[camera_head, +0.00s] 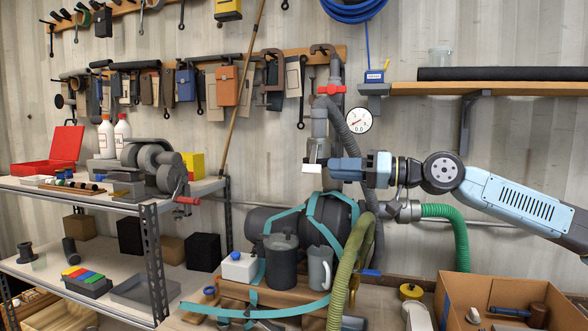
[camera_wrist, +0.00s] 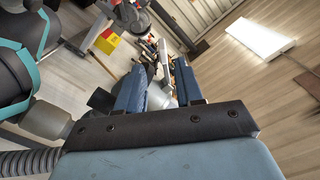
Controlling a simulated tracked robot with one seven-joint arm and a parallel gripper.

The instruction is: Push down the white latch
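A small white piece, which looks like the white latch (camera_head: 312,168), sits at the lower end of a grey fitting (camera_head: 319,148) below the red valve in the head view. My gripper (camera_head: 338,167) reaches in from the right, with its blue fingers level with the white piece and close beside it. In the wrist view my gripper (camera_wrist: 160,78) has its two blue fingers apart. A narrow pale strip (camera_wrist: 165,60), perhaps the latch, shows between the fingertips. I cannot tell whether a finger touches it.
A red valve (camera_head: 331,90), a grey hose (camera_head: 355,142) and a gauge (camera_head: 358,120) are close above my gripper. A black tank (camera_head: 266,222) with teal straps, a dark jug (camera_head: 282,262) and a green hose (camera_head: 347,275) stand below. A shelf (camera_head: 215,186) is at left.

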